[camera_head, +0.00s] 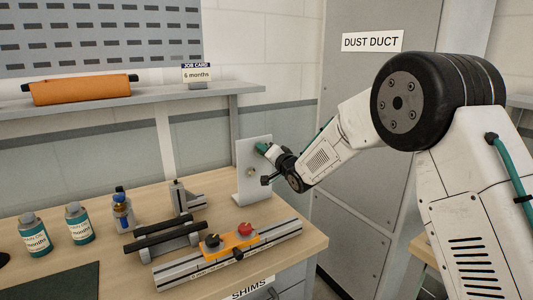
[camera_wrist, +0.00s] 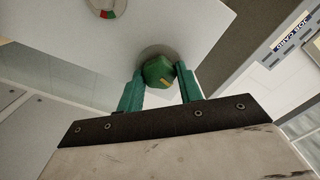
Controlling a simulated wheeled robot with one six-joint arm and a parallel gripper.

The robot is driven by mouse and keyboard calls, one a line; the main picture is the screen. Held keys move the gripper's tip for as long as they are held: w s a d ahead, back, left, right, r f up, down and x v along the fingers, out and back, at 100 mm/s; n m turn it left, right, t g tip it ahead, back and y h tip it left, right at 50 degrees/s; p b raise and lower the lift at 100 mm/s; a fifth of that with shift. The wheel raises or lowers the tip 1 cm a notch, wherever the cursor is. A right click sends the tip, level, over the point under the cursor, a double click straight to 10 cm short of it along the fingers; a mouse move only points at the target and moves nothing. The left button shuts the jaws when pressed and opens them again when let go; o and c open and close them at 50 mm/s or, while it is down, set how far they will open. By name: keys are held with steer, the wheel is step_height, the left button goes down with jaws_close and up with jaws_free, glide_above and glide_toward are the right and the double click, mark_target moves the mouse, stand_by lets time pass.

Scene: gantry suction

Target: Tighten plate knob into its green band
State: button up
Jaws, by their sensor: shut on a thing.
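A pale upright plate (camera_head: 243,185) stands at the right end of the workbench and fills the upper part of the wrist view (camera_wrist: 195,30). A green faceted knob (camera_wrist: 158,74) with a small yellow mark sits on the plate, in front of a grey round base. My gripper (camera_wrist: 160,72) has its two teal fingers shut on the knob, one on each side. In the head view my gripper (camera_head: 263,149) is at the plate's upper part and hides the knob. A round dial (camera_wrist: 108,6) with green and red segments is on the plate, cut off by the top edge; its needle cannot be read.
An orange block with a black and a red knob (camera_head: 230,240) sits on a rail at the bench's front. Bottles (camera_head: 80,225) stand at left. A shelf (camera_head: 130,103) runs behind, with an orange roll (camera_head: 80,90). A grey duct cabinet (camera_head: 350,130) stands at right.

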steer(key=o, duration=1)
steer(key=shift+d, duration=0.1)
steer(key=v, duration=0.7)
steer(key=shift+s+d, duration=0.2)
steer(key=shift+s, duration=0.1)
